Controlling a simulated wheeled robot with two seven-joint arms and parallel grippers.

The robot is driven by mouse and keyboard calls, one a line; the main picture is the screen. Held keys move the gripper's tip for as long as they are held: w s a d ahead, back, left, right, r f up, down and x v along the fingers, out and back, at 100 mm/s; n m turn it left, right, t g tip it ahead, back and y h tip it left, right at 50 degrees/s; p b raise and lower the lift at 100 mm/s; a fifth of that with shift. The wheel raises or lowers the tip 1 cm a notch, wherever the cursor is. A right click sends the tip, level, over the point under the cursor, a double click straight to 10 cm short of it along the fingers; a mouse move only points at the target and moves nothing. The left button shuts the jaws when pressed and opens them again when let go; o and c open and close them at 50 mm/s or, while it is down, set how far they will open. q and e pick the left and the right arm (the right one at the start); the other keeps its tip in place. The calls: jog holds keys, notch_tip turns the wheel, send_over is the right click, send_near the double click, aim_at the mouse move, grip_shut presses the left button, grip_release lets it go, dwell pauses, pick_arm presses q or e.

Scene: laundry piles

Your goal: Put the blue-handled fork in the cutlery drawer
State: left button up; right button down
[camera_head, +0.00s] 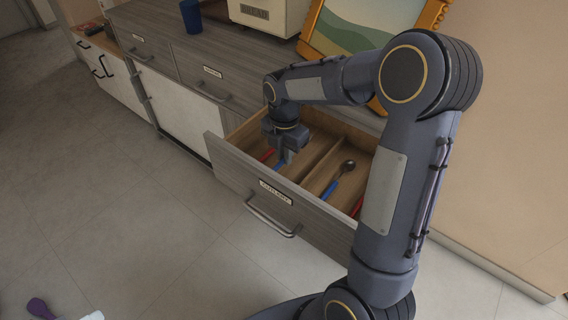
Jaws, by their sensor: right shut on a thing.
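The cutlery drawer (238,168) is pulled open, with a label and a bar handle on its front and dividers inside. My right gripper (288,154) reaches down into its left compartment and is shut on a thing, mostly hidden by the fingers. A bit of blue handle (279,165) shows just under the fingertips and looks like the blue-handled fork; its tines are hidden. A red handle (266,155) lies beside it in the same compartment. My left gripper is not in view.
A blue-handled spoon (340,180) lies in the middle compartment, and another red handle (357,207) shows to the right. A blue cup (190,16), a bread box (268,14) and a framed picture (366,28) stand on the counter. A purple-handled thing (40,308) is at bottom left.

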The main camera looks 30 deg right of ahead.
jog(key=shift+f+b, duration=0.3)
jog(key=shift+f, duration=1.45)
jog(key=shift+f, duration=0.15)
jog(key=c, duration=1.5)
grip_release()
jog(key=shift+o, duration=0.2)
notch_tip(320, 180, up, 12)
jog(key=p, duration=0.3)
jog(key=shift+r, duration=0.2)
